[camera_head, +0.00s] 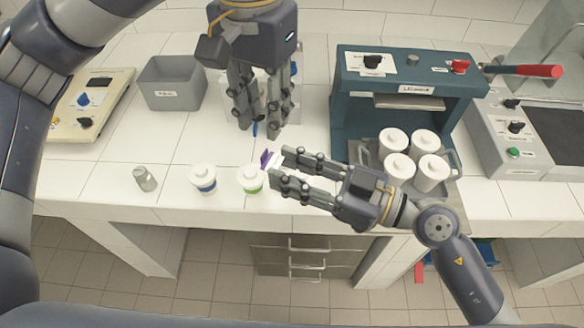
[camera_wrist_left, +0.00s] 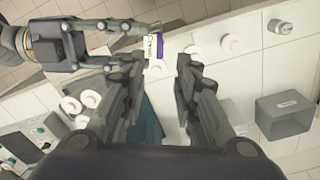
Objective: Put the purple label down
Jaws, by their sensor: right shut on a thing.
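The purple label (camera_head: 265,158), a small white and purple piece, is at the fingertips of my right gripper (camera_head: 278,164), which is shut on it. The label is just above and right of the green-banded cup (camera_head: 250,181) in the head view. In the left wrist view, the label (camera_wrist_left: 155,45) shows a white printed face and a purple part beside the right gripper (camera_wrist_left: 140,42). My left gripper (camera_head: 257,132) is open, above the counter and higher in the picture than the label. Its fingers (camera_wrist_left: 158,68) are spread, with none of the label between them.
A blue-banded cup (camera_head: 204,180) and a small grey bottle (camera_head: 144,179) stand left on the counter (camera_head: 110,165). A grey bin (camera_head: 172,84) is behind. The teal machine (camera_head: 350,112) and several white cups (camera_head: 398,167) stand right. The counter left of the cups has free room.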

